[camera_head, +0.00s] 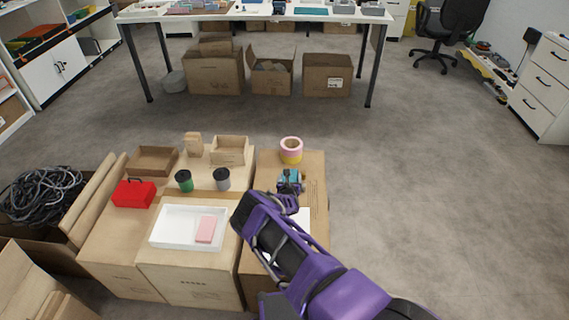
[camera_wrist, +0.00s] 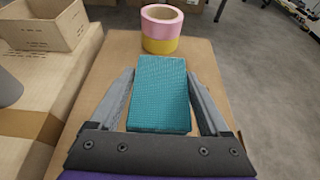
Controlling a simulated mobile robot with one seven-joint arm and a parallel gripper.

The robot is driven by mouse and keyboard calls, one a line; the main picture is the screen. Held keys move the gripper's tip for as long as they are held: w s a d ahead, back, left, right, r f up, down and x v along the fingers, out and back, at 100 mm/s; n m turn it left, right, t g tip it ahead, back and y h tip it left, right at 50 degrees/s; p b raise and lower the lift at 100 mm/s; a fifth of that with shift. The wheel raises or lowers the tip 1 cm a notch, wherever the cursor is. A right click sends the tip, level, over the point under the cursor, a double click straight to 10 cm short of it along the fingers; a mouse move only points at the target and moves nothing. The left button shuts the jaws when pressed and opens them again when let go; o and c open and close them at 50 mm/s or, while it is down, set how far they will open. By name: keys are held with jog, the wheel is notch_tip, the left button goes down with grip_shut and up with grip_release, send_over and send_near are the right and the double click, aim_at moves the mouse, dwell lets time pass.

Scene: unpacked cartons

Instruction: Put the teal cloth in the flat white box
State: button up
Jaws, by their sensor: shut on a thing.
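The teal cloth (camera_wrist: 161,92) is a flat rectangular block between the fingers of my gripper (camera_wrist: 164,95) in the wrist view. In the head view the cloth (camera_head: 291,175) shows at the end of my arm, partly hidden by my gripper (camera_head: 290,184). My gripper is shut on the cloth, over the right-hand carton. I cannot tell whether the cloth touches the carton top. The flat white box (camera_head: 163,243) lies on the cartons left of my gripper. It is open on top and holds a pink block (camera_head: 206,229) in its right part.
A pink and yellow tape stack (camera_head: 291,150) stands just beyond my gripper. A grey can (camera_head: 222,179), a green can (camera_head: 184,181) and a red box (camera_head: 133,194) stand behind the white box. Small open cartons (camera_head: 230,151) are at the back. A white sheet-like thing is partly hidden under my arm.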

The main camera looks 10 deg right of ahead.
notch_tip(320, 180, up, 16)
jog(key=w+d+m+h, duration=0.1)
jog(key=w+d, duration=0.1)
notch_tip(320, 180, up, 11)
jog(key=m+h, duration=0.1)
send_over(294, 173)
jog(key=s, duration=0.3)
jog(key=s+a+r+p, duration=0.2)
jog(key=s+r, duration=1.6)
jog(key=s, duration=0.4)
jog(key=shift+n+y, duration=0.3)
jog(key=shift+n, duration=0.1)
jog(key=f, duration=0.1)
jog(key=s+f, duration=0.1)
jog(key=f, duration=0.1)
jog(key=s+f, duration=0.1)
jog(key=f, duration=0.1)
jog(key=shift+s+a+f, duration=0.1)
jog(key=shift+s+a, duration=0.1)
jog(key=shift+s, duration=0.05)
